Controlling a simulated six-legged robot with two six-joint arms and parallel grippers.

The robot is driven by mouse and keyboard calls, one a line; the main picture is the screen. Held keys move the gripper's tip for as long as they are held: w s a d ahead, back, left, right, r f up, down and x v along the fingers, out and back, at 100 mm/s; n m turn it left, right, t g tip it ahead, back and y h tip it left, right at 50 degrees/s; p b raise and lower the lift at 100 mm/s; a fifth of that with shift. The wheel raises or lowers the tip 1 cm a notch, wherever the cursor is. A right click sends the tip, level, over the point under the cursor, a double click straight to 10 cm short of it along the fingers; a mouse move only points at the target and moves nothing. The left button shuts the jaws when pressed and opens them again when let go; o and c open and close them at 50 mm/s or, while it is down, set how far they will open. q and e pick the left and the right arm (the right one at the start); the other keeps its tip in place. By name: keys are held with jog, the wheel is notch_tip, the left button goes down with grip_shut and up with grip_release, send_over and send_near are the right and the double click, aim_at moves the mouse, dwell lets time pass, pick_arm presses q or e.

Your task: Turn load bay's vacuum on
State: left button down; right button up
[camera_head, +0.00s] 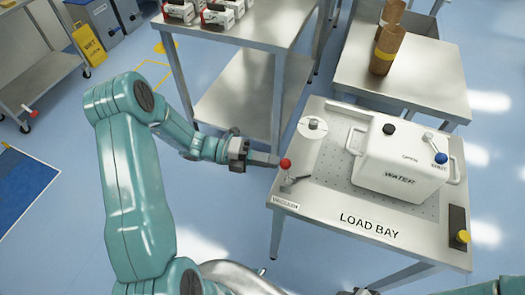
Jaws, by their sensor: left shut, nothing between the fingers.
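The load bay table (315,205) stands at the right, with "LOAD BAY" lettered on its front. At its left front corner is a small lever with a red knob (285,163), next to a "VACUUM" label (285,203). My left gripper (270,160) comes in from the left, shut and empty. Its tips are right at the red knob; whether they touch it I cannot tell. My right gripper does not show.
A white WATER container (395,165) with handles and a blue-knobbed lever (440,158) sits on the table, beside a white roll (311,140). A yellow knob (463,237) is at the right corner. Steel tables stand behind. A yellow wet-floor sign (88,43) is at upper left.

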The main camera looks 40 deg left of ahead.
aim_at(287, 165)
pick_arm(q)
jog(key=d+y+p, duration=0.1)
jog(key=d+r+y+p, duration=0.1)
jog(key=p, duration=0.1)
jog(key=d+r+g+p, duration=0.1)
jog(key=shift+w+d+r+m+y+p, duration=0.1)
jog(key=shift+w+d+m+y+p, duration=0.05)
jog(key=shift+w+m+y+p, duration=0.2)
jog(key=shift+w+d+f+g+y+p, duration=0.1)
jog(key=shift+w+d+g+y+p, duration=0.1)
jog(key=shift+d+y+p, duration=0.25)
jog(key=shift+w+d+f+g+y+p, duration=0.1)
jog(key=shift+d+g+y+p, duration=0.1)
jog(key=shift+d+y+p, duration=0.2)
jog(key=shift+d+f, duration=0.1)
jog(key=shift+d, duration=0.6)
jog(key=shift+p, duration=0.35)
